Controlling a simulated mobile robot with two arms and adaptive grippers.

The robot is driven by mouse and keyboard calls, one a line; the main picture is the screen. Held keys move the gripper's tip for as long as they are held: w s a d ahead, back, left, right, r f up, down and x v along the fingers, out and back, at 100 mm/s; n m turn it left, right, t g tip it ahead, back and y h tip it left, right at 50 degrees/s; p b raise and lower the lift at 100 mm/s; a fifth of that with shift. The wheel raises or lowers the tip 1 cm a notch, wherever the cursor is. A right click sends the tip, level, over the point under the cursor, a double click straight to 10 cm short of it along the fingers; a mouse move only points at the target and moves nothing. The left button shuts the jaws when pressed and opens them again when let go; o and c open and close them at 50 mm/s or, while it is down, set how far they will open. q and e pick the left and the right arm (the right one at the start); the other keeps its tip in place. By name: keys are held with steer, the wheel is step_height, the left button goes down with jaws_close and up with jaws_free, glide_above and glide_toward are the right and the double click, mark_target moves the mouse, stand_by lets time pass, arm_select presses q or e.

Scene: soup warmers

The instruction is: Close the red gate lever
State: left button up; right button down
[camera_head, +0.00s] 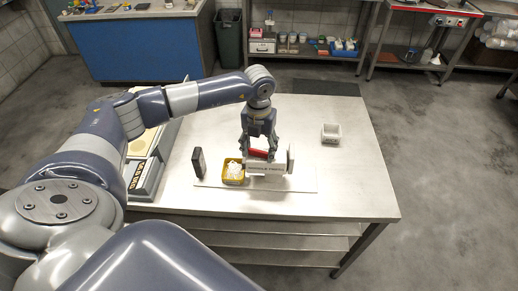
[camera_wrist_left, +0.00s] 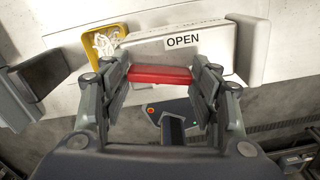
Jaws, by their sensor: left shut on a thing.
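The red gate lever (camera_head: 259,153) lies across the top of a white box-like device (camera_head: 281,168) on the table. In the left wrist view the lever (camera_wrist_left: 160,75) spans between the two fingers. My left gripper (camera_head: 260,149) reaches down from above, and its fingers (camera_wrist_left: 160,84) are shut on the lever's ends. A label reading OPEN (camera_wrist_left: 183,40) shows on the device beside the lever. My right gripper is not in view.
A yellow bin (camera_head: 233,174) with white contents stands left of the device, and a dark upright block (camera_head: 198,162) stands farther left. A small grey-white block (camera_head: 331,133) sits at the right. The table's (camera_head: 345,190) right part is mostly clear.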

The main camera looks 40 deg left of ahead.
mark_target(250, 161)
arm_select(q)
steer(key=m+b, duration=0.2)
steer(key=s+m+b, duration=0.1)
steer(key=m, duration=0.1)
steer(key=shift+f, duration=0.25)
steer(key=m+b, duration=0.3)
steer(key=shift+s+a+m, duration=0.1)
steer(key=shift+s+m, duration=0.2)
steer(key=shift+s, duration=0.05)
steer(key=m+b, duration=0.2)
steer(key=m, duration=0.1)
steer(key=m+b, duration=0.1)
steer(key=shift+s+a+r+b, duration=0.1)
steer(key=shift+s+a+b, duration=0.2)
steer(key=shift+s, duration=0.1)
steer(key=shift+s+a+r+m+b, duration=0.1)
steer(key=shift+m+b, duration=0.35)
steer(key=shift+m, duration=0.4)
steer(key=shift+s+a+m+b, duration=0.1)
steer(key=shift+m+b, duration=0.35)
steer(key=shift+m, duration=0.4)
steer(key=shift+c, duration=0.2)
steer(key=o, duration=1.1)
step_height(250, 161, up, 12)
steer(key=shift+r, duration=0.1)
